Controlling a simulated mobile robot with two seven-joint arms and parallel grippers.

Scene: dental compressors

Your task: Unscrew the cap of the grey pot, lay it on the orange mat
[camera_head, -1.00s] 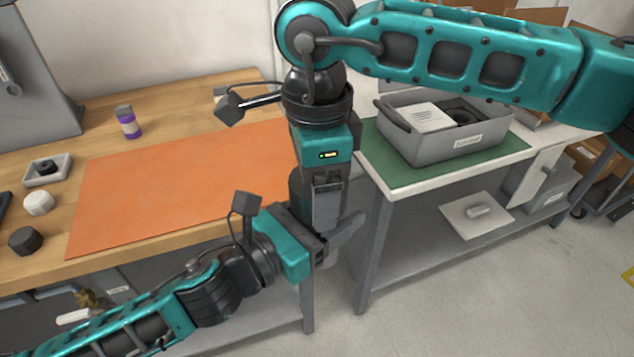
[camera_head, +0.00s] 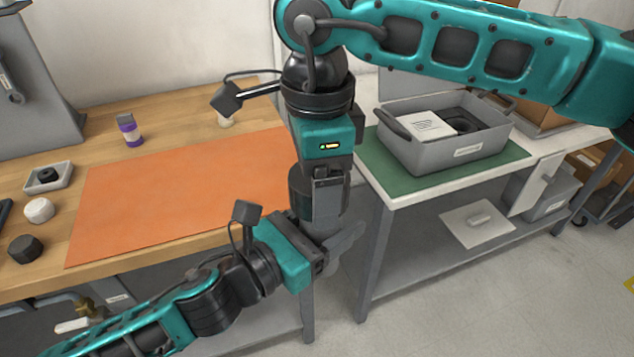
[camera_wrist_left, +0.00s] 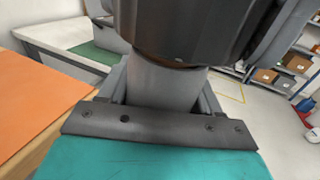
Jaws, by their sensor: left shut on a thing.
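My left gripper (camera_head: 325,250) is shut on the grey pot (camera_wrist_left: 160,85), which shows between its fingers in the left wrist view. A wide dark cap (camera_wrist_left: 185,30) sits above the pot's grey body at the top of that view. My right gripper (camera_head: 328,200) points down from above at the cap, with its fingers around or beside it. I cannot tell whether they press on it. Most of the pot is hidden behind the grippers in the head view. The orange mat (camera_head: 180,195) lies bare on the wooden table to the left.
On the wooden table (camera_head: 75,150) are a purple-labelled bottle (camera_head: 131,131), a small tray (camera_head: 48,177) with a dark part, a white piece (camera_head: 39,210) and a black piece (camera_head: 25,249). A grey bin (camera_head: 410,153) stands on a green mat (camera_head: 400,181) at the right.

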